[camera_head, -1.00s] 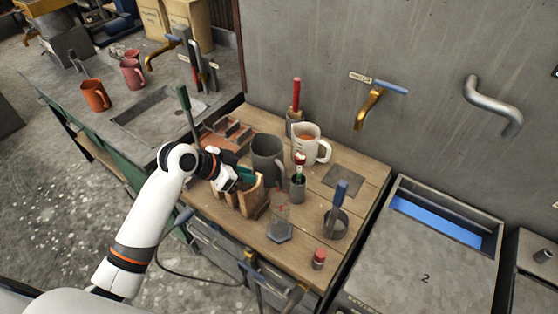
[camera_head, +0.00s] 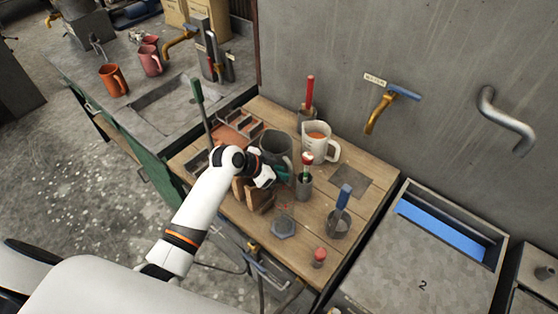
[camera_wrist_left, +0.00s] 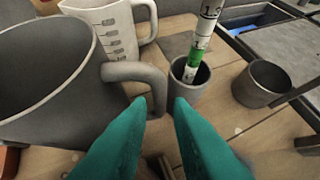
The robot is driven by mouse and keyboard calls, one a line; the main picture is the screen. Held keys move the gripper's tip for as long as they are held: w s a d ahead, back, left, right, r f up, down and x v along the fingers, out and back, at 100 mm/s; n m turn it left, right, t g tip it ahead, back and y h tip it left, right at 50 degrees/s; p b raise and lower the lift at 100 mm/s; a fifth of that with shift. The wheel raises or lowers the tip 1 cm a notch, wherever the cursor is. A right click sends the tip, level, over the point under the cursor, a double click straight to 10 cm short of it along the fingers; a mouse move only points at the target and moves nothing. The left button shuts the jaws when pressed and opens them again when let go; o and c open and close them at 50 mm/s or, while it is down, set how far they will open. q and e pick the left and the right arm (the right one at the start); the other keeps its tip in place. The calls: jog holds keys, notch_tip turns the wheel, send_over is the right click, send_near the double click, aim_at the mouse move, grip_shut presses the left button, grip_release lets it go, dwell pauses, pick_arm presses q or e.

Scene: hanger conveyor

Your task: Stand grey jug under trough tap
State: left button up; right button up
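The grey jug (camera_head: 276,146) stands upright on the wooden bench; its handle (camera_wrist_left: 140,75) shows in the left wrist view. My left gripper (camera_head: 272,178) is at the handle. In the left wrist view its teal fingers (camera_wrist_left: 160,108) are apart, with the handle's lower end at the gap between the tips; I cannot tell whether they touch it. Another brass tap (camera_head: 180,42) stands over the sunken basin (camera_head: 165,103) at the left. My right gripper is not in view.
A white measuring jug (camera_head: 318,142) stands close behind the grey jug. A small cup with a green-banded stick (camera_head: 304,185), a cup with a blue-handled tool (camera_head: 338,222) and a red-topped item (camera_head: 319,257) stand nearby. A dark square plate (camera_head: 351,180) on the bench is bare.

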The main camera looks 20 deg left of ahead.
pick_arm(q)
jog(key=shift+p+x, duration=0.35)
jog(key=shift+x, duration=1.4)
jog(key=shift+a, duration=0.1)
grip_shut()
jog(key=shift+r, duration=0.15)
